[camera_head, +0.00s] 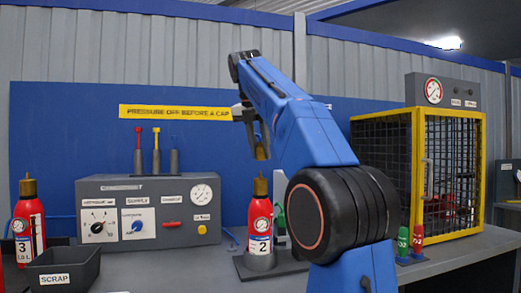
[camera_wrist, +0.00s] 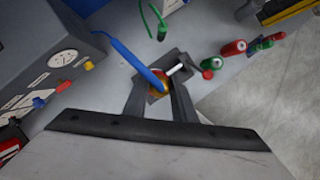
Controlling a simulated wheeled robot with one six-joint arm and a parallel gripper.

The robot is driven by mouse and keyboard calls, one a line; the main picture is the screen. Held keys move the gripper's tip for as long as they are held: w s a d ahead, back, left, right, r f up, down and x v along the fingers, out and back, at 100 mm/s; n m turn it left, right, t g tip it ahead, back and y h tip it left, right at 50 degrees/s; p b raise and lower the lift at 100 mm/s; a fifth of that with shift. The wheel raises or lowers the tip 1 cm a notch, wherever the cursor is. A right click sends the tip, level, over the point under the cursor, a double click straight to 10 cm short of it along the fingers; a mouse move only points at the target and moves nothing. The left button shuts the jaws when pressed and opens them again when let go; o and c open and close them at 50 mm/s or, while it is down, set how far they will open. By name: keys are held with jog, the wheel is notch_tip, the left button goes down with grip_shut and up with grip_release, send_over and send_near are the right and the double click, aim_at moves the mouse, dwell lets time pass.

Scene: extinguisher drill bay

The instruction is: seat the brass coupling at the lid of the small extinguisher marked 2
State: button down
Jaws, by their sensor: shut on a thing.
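The small extinguisher marked 2 (camera_head: 260,222) stands upright on the bench, red with a white label and a brass top (camera_head: 261,186). My gripper (camera_head: 259,142) is above it, partly hidden by my arm. It is shut on the brass coupling (camera_head: 261,153), which hangs over the brass top with a visible gap. In the wrist view my gripper (camera_wrist: 158,98) shows its two dark fingers around a brass and red patch. There I cannot tell the coupling from the extinguisher below. A blue bar or hose (camera_wrist: 125,58) crosses towards the fingertips.
A grey control box (camera_head: 150,210) with a gauge stands left. An extinguisher marked 3 (camera_head: 28,228) and a SCRAP bin (camera_head: 63,268) are further left. A yellow-framed cage (camera_head: 418,160) stands right, with small green (camera_head: 403,240) and red (camera_head: 418,238) cylinders before it.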

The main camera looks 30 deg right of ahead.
jog(key=shift+f, duration=2.65)
jog(key=c, duration=1.4)
grip_release()
